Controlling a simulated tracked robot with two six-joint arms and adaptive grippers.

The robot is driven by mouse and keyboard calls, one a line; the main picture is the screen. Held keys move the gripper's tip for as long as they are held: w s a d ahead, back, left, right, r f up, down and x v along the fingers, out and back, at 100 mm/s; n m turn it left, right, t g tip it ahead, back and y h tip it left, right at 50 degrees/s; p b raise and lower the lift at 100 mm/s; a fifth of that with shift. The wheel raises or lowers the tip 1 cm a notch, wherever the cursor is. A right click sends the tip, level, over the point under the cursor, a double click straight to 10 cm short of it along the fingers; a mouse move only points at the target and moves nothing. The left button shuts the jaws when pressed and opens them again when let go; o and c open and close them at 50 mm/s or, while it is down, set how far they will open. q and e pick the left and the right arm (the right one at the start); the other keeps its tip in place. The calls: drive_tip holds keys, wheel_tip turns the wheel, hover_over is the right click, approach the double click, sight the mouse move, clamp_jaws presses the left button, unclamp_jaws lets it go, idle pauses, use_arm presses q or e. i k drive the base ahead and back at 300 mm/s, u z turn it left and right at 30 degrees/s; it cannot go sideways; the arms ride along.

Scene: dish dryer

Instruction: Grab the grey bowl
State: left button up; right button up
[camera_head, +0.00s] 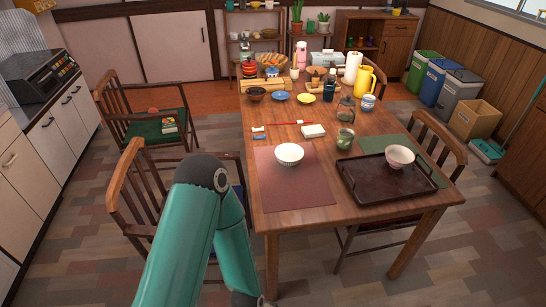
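A whitish, light-grey bowl (289,155) stands upright on the dark red placemat (295,192) at the near left of the table. A pale pink bowl (400,158) stands at the far edge of the dark brown tray (365,187), to the right. Neither is plainly grey, so I cannot tell for certain which is the grey bowl. One of my teal arms rises from the bottom of the picture and bends down again left of the table. Its gripper is out of the picture, and so is my other gripper. Nothing covers either bowl.
A yellow jug (366,83) and small dishes stand farther back. Chairs stand at both sides. Bare placemat lies in front of the whitish bowl.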

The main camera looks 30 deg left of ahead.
sight(289, 155)
drive_tip(key=i, duration=0.95)
